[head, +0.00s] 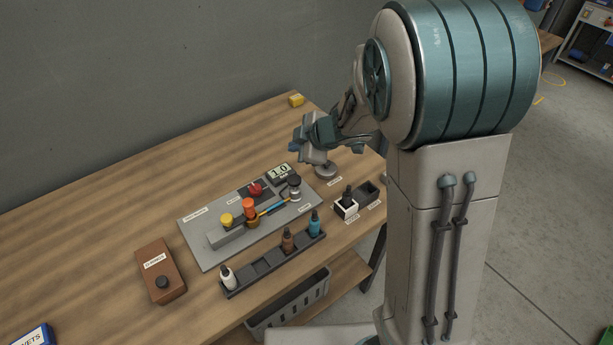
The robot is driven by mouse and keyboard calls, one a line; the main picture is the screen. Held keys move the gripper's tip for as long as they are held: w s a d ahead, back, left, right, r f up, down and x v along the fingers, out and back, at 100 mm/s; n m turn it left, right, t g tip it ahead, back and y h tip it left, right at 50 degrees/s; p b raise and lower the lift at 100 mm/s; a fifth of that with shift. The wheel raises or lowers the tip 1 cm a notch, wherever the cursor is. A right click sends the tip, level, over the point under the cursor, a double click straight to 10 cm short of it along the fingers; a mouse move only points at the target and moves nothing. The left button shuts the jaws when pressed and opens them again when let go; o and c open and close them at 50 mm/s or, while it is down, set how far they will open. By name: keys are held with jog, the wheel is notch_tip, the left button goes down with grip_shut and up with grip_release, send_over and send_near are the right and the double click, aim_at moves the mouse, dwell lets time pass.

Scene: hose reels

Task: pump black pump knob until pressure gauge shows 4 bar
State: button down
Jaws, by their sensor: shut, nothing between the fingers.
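The pressure gauge (280,172) is a small display at the back right of a grey panel (205,255) on the wooden table, and it reads 1.0. The black pump knob (294,180) appears to be the dark round cap on a silver cylinder at the panel's right end, just right of the gauge. My gripper (298,150) is shut and empty. It hangs in the air above and behind the gauge and knob in the picture, apart from both. Its fingertips are small and partly hard to make out.
The panel also carries a red knob (256,189), an orange knob (249,204), a yellow knob (227,219) and a blue part (272,207). In front stands a dark rack (262,267) with bottles. A brown box (166,283) stands left, a small black-and-white holder (346,208) right.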

aim_at(295, 179)
jog(key=shift+r, duration=0.2)
dwell(0.3)
jog(key=shift+f, duration=0.15)
notch_tip(295, 179, down, 8)
jog(key=b, duration=0.8)
jog(key=shift+f+b, duration=0.3)
jog(key=shift+b, duration=0.15)
dwell(1.4)
jog(key=shift+f, duration=0.4)
jog(key=shift+f+b, duration=0.95)
jog(key=shift+f, duration=0.4)
dwell(1.0)
jog(key=shift+r, duration=0.1)
jog(key=shift+r+p, duration=1.7)
jog(key=shift+p, duration=0.4)
